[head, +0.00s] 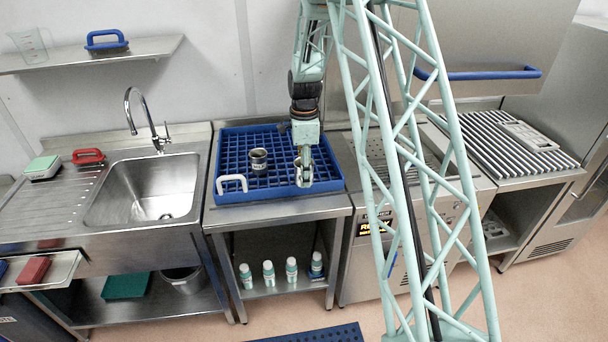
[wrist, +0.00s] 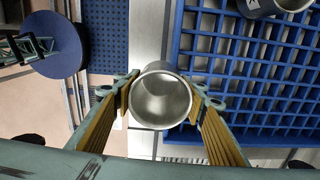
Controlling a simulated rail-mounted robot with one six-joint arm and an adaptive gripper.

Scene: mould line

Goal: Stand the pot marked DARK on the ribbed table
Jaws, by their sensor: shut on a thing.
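My gripper (head: 304,176) is shut on a steel pot over the front right part of the blue rack. In the wrist view this round, open-topped pot (wrist: 160,98) sits between my two fingers (wrist: 162,100), and its inside looks empty. I cannot read any marking on it. A second steel pot (head: 258,158) with a dark band and pale lettering stands in the rack, left of my gripper. It shows in part at the top of the wrist view (wrist: 285,5). Its lettering is too small to read. The ribbed table (head: 484,150) is at the right, beyond my lattice column.
A blue-handled hood (head: 480,74) hangs behind.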

